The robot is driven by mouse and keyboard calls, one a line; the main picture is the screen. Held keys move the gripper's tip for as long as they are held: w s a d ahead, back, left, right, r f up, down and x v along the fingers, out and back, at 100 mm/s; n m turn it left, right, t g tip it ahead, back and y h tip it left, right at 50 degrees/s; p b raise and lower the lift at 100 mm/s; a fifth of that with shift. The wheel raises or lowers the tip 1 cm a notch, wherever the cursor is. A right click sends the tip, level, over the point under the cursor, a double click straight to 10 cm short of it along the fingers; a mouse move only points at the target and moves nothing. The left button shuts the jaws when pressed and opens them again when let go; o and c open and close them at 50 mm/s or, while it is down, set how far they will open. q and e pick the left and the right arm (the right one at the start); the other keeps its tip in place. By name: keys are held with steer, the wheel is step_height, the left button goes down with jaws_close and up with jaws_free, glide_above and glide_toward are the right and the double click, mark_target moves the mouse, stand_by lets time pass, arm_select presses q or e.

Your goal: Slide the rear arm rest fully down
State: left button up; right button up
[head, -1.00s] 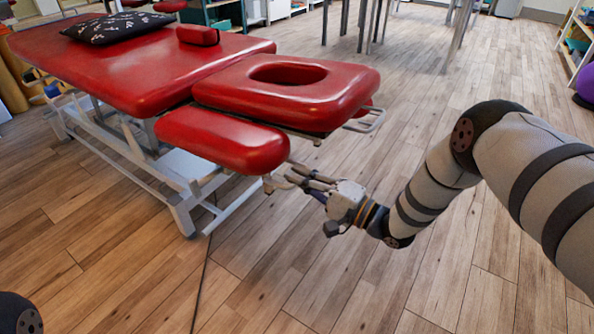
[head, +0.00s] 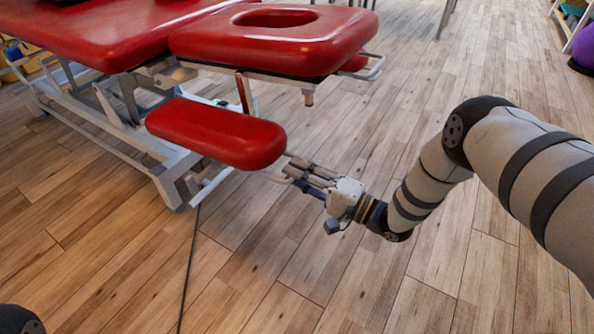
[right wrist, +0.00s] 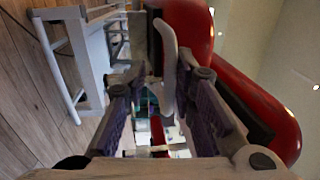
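The red padded arm rest (head: 215,132) hangs low beside the treatment table, clearly below the headrest with the oval hole (head: 270,45). A red upright (head: 244,92) shows between them. My right gripper (head: 289,173) is at the arm rest's right end. The red pad (right wrist: 270,120) shows on the right there. My left gripper is not in view.
The table's white metal frame (head: 125,135) stands left of the arm rest. A metal bracket (head: 372,68) sticks out at the headrest's right. A dark cable (head: 190,255) runs along the floor.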

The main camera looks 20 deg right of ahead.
steer(key=shift+r, duration=0.15)
steer(key=v, duration=1.2)
